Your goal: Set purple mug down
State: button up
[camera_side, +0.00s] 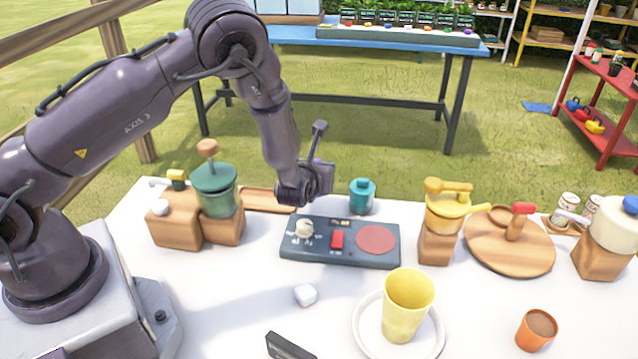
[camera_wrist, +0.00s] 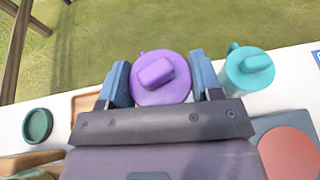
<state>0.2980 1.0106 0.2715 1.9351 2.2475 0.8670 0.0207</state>
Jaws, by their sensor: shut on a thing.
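The purple mug (camera_wrist: 162,92), with a lidded top and a raised knob, sits between the two blue fingers of my gripper (camera_wrist: 162,77) in the wrist view. The fingers are shut on its sides. In the side view my gripper (camera_side: 319,178) is near the table's back edge, behind the dark control panel and left of the teal mug. Only a bit of purple shows there, as my gripper hides most of the mug. I cannot tell whether its base touches the table.
The teal mug (camera_side: 361,196) stands close to the right. The control panel (camera_side: 341,243) with a red round pad is in front. A green pot (camera_side: 214,190) on wooden blocks is left; a yellow pot (camera_side: 448,208) is right. A yellow cup (camera_side: 407,305) stands on a white plate.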

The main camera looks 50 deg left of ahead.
jog(key=shift+w+a+f, duration=0.1)
jog(key=shift+w+f, duration=0.4)
jog(key=shift+f, duration=1.65)
jog(key=shift+f, duration=0.1)
jog(key=o, duration=1)
jog(key=shift+c, duration=0.2)
